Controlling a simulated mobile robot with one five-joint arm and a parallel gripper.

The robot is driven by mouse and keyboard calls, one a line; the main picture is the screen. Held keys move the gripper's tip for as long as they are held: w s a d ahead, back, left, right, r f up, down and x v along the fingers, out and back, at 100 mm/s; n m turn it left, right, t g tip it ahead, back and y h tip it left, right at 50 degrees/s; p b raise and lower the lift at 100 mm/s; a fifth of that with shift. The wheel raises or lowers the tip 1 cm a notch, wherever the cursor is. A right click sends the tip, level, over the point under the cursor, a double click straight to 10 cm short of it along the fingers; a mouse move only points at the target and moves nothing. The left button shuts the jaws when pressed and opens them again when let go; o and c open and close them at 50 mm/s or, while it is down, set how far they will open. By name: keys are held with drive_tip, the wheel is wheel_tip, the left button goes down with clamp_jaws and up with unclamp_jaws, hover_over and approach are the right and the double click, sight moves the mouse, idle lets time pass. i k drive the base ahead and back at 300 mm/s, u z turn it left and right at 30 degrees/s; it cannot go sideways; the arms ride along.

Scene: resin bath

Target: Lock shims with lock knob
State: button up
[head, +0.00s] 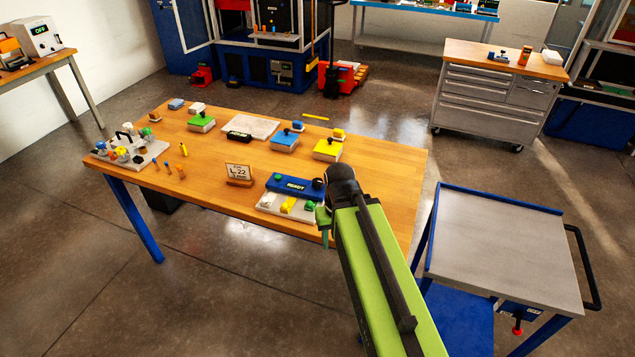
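My green arm reaches over the front right of the wooden table. My gripper (324,226) is at its far end, beside the front edge of a pale tray; the arm's dark wrist hides most of it, so its opening cannot be seen. A blue unit marked READY (290,186) has a dark round knob (318,184) at its right end, close to my wrist. The pale tray (268,201) in front of it holds small yellow and green pieces. A grey fixture plate (148,156) at the table's left end carries several coloured knobs and a dark handle. I cannot tell which piece is the lock knob or the shims.
A sign reading 22 (238,171) stands left of the blue unit. Green (201,121), blue (285,140) and yellow (328,149) blocks and a pale slab (252,127) lie farther back. A grey cart (500,250) stands right of the table.

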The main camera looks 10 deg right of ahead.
sight(316, 183)
drive_tip(key=z, duration=0.05)
drive_tip(key=k, duration=1.05)
drive_tip(key=u, duration=0.65)
drive_tip(key=i, duration=1.7)
drive_tip(key=u, duration=0.3)
